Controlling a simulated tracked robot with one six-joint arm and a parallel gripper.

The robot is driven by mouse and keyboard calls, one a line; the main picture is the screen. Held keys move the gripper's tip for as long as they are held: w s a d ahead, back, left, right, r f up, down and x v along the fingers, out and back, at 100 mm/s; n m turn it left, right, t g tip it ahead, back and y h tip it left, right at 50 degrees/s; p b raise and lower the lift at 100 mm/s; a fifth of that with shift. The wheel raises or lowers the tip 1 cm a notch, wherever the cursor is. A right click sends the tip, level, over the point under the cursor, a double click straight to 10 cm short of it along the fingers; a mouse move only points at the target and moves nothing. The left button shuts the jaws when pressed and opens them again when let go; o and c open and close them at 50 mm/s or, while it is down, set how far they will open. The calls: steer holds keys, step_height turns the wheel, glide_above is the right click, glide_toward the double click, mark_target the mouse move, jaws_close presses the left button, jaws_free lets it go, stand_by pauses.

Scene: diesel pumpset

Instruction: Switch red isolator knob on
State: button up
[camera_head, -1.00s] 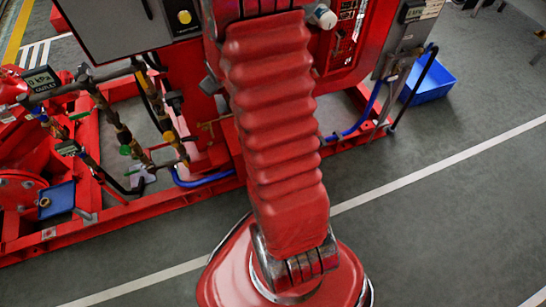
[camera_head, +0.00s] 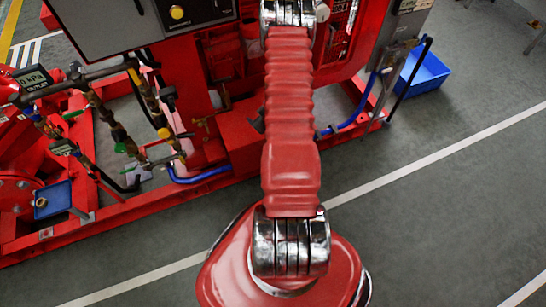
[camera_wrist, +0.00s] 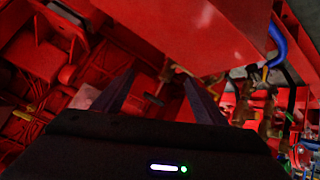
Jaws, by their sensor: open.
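I cannot make out a red isolator knob in either view. My gripper (camera_wrist: 157,88) shows in the wrist view as two dark fingers spread apart, with nothing held between them. Beyond the fingers are red painted metal and a small brass-coloured fitting (camera_wrist: 164,78), blurred. In the head view my arm runs up to the top edge, and the gripper itself does not show.
The red pumpset base frame (camera_head: 130,212) runs across the left and middle, with pipes and an outlet gauge (camera_head: 32,80) above it. A blue hose (camera_head: 200,178) lies by the frame. A blue bin (camera_head: 425,75) stands on the floor.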

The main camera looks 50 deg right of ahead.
steer(key=s+a+f+m+t+h, duration=0.1)
steer(key=s+a+f, duration=0.3)
steer(key=s+f, duration=0.5)
steer(key=s+a+f+m+h, duration=0.2)
steer(key=s+a+f, duration=0.3)
steer(key=s+f, duration=0.4)
step_height(320, 180, down, 2)
steer(key=shift+s+f+m+t, duration=0.1)
steer(key=shift+s+m+t, duration=0.2)
steer(key=shift+t, duration=0.1)
steer(key=shift+w, duration=0.15)
steer(key=x, duration=1.3)
steer(key=shift+w+d, duration=0.2)
steer(key=shift+d, duration=0.05)
steer(key=shift+c, duration=0.6)
steer(key=c, duration=0.9)
